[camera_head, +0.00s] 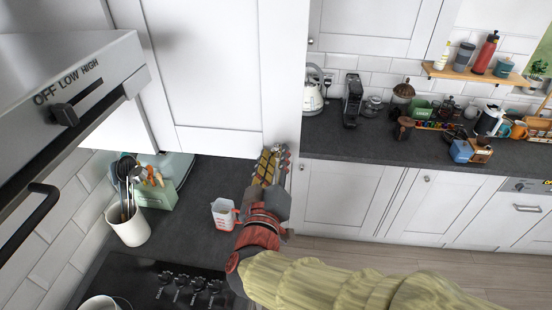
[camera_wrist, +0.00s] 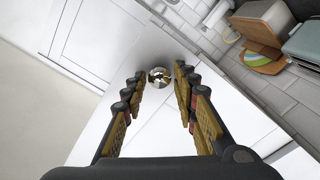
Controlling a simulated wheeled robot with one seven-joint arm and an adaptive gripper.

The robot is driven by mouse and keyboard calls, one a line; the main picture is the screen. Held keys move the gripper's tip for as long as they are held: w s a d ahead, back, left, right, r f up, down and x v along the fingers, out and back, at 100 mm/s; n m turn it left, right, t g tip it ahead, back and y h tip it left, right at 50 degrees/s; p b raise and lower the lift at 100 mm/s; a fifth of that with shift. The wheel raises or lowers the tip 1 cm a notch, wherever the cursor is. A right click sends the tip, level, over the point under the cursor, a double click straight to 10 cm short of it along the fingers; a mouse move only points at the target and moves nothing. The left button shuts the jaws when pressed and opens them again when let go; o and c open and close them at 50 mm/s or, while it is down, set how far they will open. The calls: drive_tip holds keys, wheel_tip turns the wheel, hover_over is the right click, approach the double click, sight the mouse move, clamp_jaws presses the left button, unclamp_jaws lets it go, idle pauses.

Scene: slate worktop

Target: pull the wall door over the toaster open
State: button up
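The white wall door (camera_head: 208,70) hangs over the slate worktop and looks closed. A pale mint toaster (camera_head: 178,162) stands beneath it at the back, partly hidden by the door's lower edge; a mint shape at the right of the wrist view (camera_wrist: 306,40) looks like the same toaster. My gripper (camera_head: 272,158) is raised at the door's lower right corner. In the wrist view a round shiny knob (camera_wrist: 159,77) lies between the tips of my open gripper (camera_wrist: 160,70), with a gap visible on each side. I cannot tell how deep the fingers reach around it.
A measuring cup (camera_head: 224,214), a utensil pot (camera_head: 128,224) and a green holder (camera_head: 158,193) stand on the worktop below. The range hood (camera_head: 70,85) juts out at the left. Another counter (camera_head: 400,150) with a kettle (camera_head: 313,92) and jars runs along the right.

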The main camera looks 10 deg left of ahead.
drive_tip(key=shift+o, duration=1.3)
drive_tip(key=shift+s, duration=0.1)
drive_tip(key=s, duration=1.1)
drive_tip(key=shift+s, duration=0.4)
